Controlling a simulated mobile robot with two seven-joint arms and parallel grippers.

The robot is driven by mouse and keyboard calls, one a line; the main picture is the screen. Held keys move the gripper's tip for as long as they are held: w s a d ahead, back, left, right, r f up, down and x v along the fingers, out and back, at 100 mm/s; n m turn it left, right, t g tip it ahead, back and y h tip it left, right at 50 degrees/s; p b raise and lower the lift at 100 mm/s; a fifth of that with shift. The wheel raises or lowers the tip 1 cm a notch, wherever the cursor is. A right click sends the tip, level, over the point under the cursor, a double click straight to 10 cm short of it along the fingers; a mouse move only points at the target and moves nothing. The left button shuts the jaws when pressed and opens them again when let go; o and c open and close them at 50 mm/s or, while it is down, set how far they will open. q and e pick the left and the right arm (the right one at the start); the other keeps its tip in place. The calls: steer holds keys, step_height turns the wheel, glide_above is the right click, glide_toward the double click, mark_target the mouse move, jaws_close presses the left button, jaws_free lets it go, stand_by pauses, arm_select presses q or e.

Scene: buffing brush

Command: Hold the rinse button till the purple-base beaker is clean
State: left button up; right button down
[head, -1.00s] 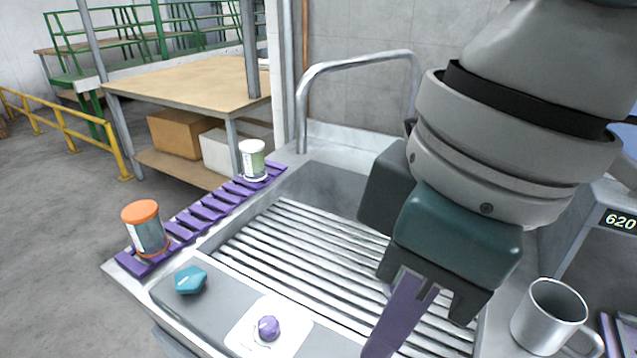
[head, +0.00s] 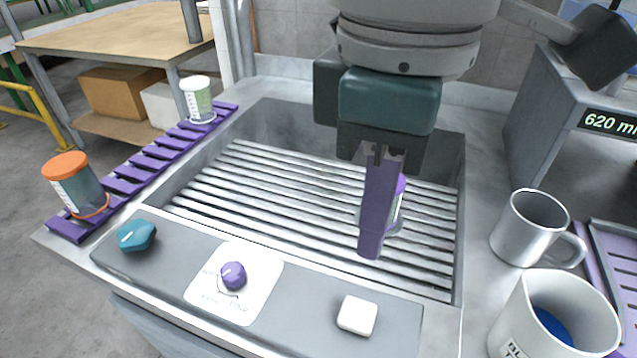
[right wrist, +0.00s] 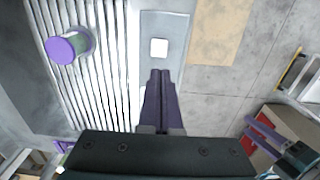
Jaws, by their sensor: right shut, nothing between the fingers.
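The rinse button is probably the white square button (head: 357,315) on the sink's front panel; it also shows in the right wrist view (right wrist: 159,48). The purple-base beaker (head: 398,205) stands upside down on the sink's slatted rack, purple base up, partly hidden behind my right fingers; the right wrist view shows its base (right wrist: 66,50). My right gripper (head: 370,252) is shut and empty, purple fingers pointing down, in front of the beaker and above the button, apart from it. My left gripper (right wrist: 258,132) shows at the right wrist view's lower right, its fingers apart.
The panel also has a teal knob (head: 137,236) and a purple knob (head: 233,275). An orange-lidded jar (head: 75,185) and a white-lidded one (head: 197,100) stand on a purple rack at left. A metal mug (head: 535,228) and a white mug (head: 553,318) stand at right.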

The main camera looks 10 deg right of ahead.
mark_target(357, 315)
step_height(357, 315, down, 11)
steer(key=shift+f+b, duration=0.15)
steer(key=shift+b, duration=0.4)
steer(key=shift+f, duration=0.15)
